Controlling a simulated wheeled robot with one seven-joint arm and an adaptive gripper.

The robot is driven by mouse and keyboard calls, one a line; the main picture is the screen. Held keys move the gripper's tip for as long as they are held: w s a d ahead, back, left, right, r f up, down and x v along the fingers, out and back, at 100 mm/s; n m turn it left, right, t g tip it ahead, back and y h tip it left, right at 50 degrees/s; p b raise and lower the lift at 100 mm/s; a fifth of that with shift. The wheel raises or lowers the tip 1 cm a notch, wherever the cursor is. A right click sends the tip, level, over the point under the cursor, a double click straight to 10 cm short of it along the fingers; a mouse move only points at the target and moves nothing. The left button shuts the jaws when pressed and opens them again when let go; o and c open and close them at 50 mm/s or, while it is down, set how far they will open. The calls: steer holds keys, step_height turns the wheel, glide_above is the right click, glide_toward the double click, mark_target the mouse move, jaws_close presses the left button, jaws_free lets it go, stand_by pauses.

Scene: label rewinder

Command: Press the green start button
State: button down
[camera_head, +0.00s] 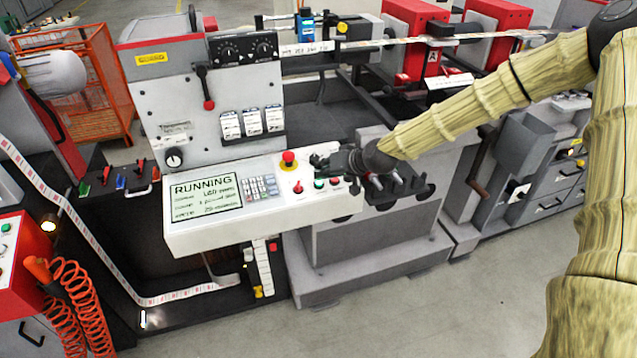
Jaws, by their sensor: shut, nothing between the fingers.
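The white control panel (262,222) slopes at the front of the machine. Its screen (206,197) reads "RUNNING". The small green button (319,184) sits in a short row on the panel's right part, between two small red buttons, one of them on its left (298,188). My gripper (318,161) comes in from the right, dark and shut, with nothing visible in it. Its tips appear just behind and above the green button in the picture. I cannot tell whether they touch the panel. The green button is in plain view.
A red mushroom button (289,159) stands up just left of my gripper. A keypad (260,187) lies beside the screen. A lever with a red knob (208,103) sticks out of the upright grey housing behind. Open floor (400,310) lies in front of the machine.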

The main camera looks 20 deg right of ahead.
mark_target(322, 186)
steer(key=r+p, duration=0.2)
steer(key=r, duration=0.3)
steer(key=shift+s+p, duration=0.4)
stand_by(0.6)
